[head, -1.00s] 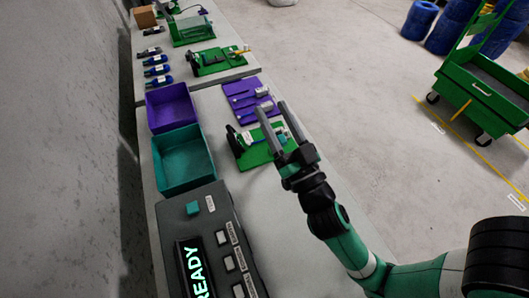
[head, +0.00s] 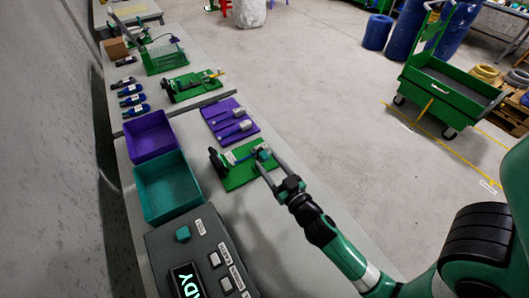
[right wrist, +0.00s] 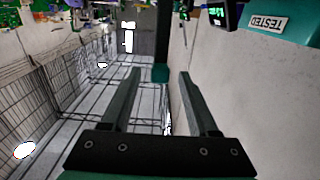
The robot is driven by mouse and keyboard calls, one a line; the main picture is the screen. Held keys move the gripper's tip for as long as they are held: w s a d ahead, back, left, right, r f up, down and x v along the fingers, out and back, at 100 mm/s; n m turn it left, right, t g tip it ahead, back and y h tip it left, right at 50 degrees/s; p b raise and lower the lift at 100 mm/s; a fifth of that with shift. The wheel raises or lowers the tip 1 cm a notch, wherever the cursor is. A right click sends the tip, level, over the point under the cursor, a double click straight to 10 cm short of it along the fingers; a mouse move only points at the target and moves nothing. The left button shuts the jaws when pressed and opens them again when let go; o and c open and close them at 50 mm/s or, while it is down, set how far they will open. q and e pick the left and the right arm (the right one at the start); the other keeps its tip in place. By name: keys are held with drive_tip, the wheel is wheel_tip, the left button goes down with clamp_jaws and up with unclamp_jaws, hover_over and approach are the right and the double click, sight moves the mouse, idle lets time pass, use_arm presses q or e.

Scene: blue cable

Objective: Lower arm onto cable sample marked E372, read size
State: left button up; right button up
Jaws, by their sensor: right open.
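A green board (head: 238,179) on the bench carries a black round part (head: 217,159), a short blue cable (head: 243,157) and a teal block (head: 262,151). A second green board (head: 196,88) with similar parts lies farther back. No E372 marking is readable on either. My right gripper (head: 264,164) is open, with its fingers pointing at the right end of the near board. One finger overlaps the board in the picture; contact cannot be told. In the right wrist view its two fingers (right wrist: 160,88) stand apart. My left gripper is out of view.
A purple bin (head: 146,155), a teal bin (head: 190,208) and a grey control box (head: 165,241) line the bench's left side. A purple board (head: 211,111) lies behind the near green board. A green cart (head: 420,88) stands on the floor at right.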

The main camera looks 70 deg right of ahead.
drive_tip(key=shift+x, duration=1.45)
drive_tip(key=shift+c, duration=0.3)
clamp_jaws()
